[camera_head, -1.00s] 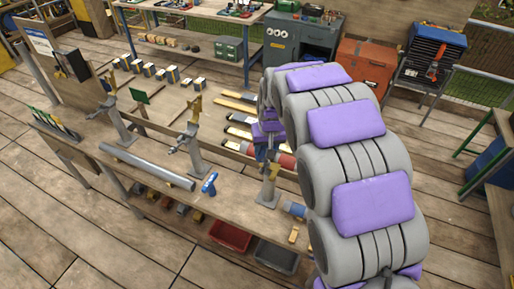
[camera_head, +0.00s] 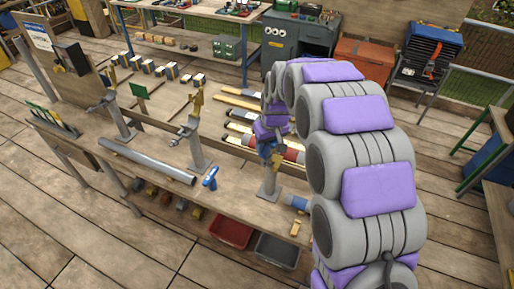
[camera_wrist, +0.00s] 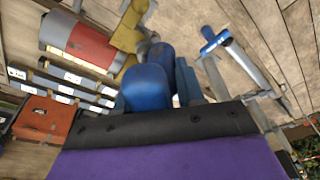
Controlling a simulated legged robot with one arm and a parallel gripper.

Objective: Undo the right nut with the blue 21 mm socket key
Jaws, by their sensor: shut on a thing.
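My gripper (camera_head: 268,150) is at the top of the right stand (camera_head: 270,184), close to its upper fitting. In the wrist view, dark blue rounded shapes (camera_wrist: 148,88) are at my gripper, beside a yellow bracket (camera_wrist: 128,38). My gripper is shut on a blue thing, mostly hidden; I cannot tell fingers from held thing clearly. The right nut is hidden behind my gripper and arm. A lighter blue T-handled tool (camera_head: 210,178) is at the bench (camera_head: 235,192), left of the right stand; it also shows in the wrist view (camera_wrist: 213,40).
A grey pipe (camera_head: 147,161) lies along the bench. The middle stand (camera_head: 196,150) and left stand (camera_head: 120,118) rise behind it. A blue and grey cylinder (camera_head: 296,203) lies right of the right stand. Red (camera_head: 231,233) and grey (camera_head: 277,250) bins are below.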

